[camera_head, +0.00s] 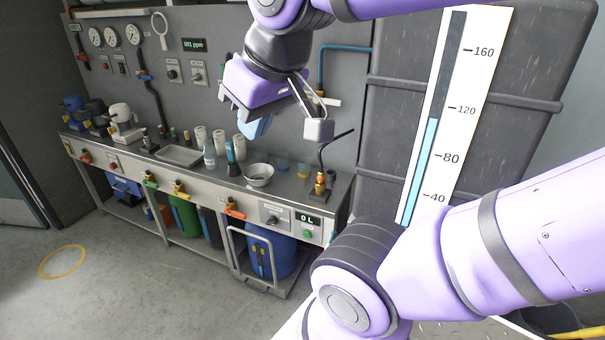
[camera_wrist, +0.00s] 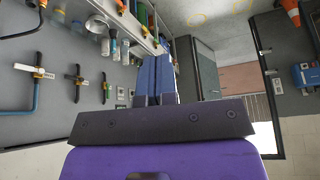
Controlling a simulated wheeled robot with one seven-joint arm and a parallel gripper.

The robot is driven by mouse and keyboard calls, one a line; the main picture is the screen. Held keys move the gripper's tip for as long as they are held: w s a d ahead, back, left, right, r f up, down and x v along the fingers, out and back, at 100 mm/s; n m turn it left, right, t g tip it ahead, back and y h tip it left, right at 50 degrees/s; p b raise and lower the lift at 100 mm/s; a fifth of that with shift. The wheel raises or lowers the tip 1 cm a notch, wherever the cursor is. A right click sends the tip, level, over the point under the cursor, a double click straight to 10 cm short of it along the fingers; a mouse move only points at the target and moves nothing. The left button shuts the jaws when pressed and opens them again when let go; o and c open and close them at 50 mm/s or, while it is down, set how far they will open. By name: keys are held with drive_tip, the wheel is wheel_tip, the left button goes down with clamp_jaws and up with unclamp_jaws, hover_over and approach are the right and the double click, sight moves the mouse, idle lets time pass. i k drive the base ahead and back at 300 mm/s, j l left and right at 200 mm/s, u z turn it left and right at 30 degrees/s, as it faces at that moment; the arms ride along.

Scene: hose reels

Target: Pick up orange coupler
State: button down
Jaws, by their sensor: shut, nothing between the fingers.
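Several small couplers with coloured parts line the bench's front panel in the head view. One with orange colouring (camera_head: 232,208) is toward the right, a yellow one (camera_head: 180,189) and a green one (camera_head: 150,180) are left of it, and a red-orange one (camera_head: 86,157) is far left. I cannot tell for sure which is the orange coupler. My gripper (camera_head: 256,127) hangs above the bench, apart from these fittings. Its blue fingers (camera_wrist: 155,78) are together and empty in the wrist view.
The steel bench (camera_head: 205,170) holds a bowl (camera_head: 259,174), a tray (camera_head: 180,155), bottles, white cylinders and a brass fitting with a dark bent pipe (camera_head: 320,183). A blue drum (camera_head: 272,252) stands beneath. A tall level gauge (camera_head: 450,110) is at right. The floor at front left is clear.

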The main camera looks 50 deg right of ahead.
sight(320, 176)
drive_tip(key=i+j, duration=0.15)
drive_tip(key=i, duration=0.3)
drive_tip(key=i+j, duration=0.15)
drive_tip(key=i, duration=0.35)
drive_tip(key=i+j, duration=0.15)
drive_tip(key=i, duration=0.3)
drive_tip(key=i+j+z, duration=0.35)
drive_tip(key=i, duration=0.2)
drive_tip(key=i+j+z, duration=0.3)
drive_tip(key=i, duration=0.2)
drive_tip(key=z, duration=2.45)
drive_tip(key=l, duration=0.25)
